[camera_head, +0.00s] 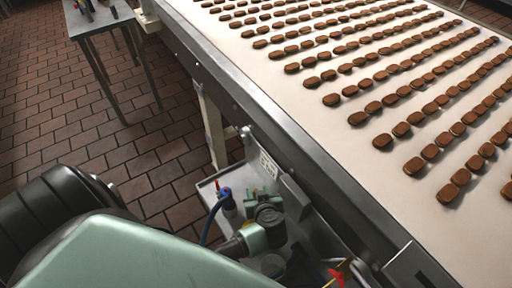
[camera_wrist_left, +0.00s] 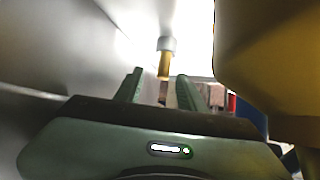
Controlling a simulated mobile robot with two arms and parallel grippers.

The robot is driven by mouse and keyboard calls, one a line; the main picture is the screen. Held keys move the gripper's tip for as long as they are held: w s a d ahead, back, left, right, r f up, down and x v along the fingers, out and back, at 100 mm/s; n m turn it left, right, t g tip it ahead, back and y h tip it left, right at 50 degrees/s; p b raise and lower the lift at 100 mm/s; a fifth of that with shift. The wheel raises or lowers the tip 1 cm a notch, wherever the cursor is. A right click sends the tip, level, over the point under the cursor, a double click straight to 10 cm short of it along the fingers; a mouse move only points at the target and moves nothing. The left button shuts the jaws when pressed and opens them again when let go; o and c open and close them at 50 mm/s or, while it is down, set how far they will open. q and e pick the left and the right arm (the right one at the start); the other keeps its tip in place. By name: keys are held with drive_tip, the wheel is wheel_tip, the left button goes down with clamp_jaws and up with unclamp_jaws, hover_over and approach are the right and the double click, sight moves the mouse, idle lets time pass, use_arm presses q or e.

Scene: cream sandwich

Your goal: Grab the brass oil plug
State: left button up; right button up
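In the left wrist view, a small upright brass plug (camera_wrist_left: 164,66) with a grey cap-like top stands beyond my left gripper (camera_wrist_left: 158,76). The two green fingers are apart, and the plug shows in the gap between their tips. No finger visibly touches it, and I cannot tell how far past the tips it is. In the head view a large pale green part of my left arm fills the bottom left, and I cannot make out the fingertips or the plug there. My right gripper is not in view.
A large yellow body (camera_wrist_left: 268,60) stands close at the right in the wrist view. In the head view, a grey shelf (camera_head: 207,190) with machinery (camera_head: 268,215) and a blue hose (camera_head: 210,218) sits beside the conveyor (camera_head: 340,130) of brown biscuits. A metal table (camera_head: 98,22) stands back left.

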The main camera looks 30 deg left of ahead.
sight(255, 187)
use_arm(q)
drive_tip(key=shift+x, duration=2.8)
drive_tip(key=shift+s, duration=0.2)
clamp_jaws()
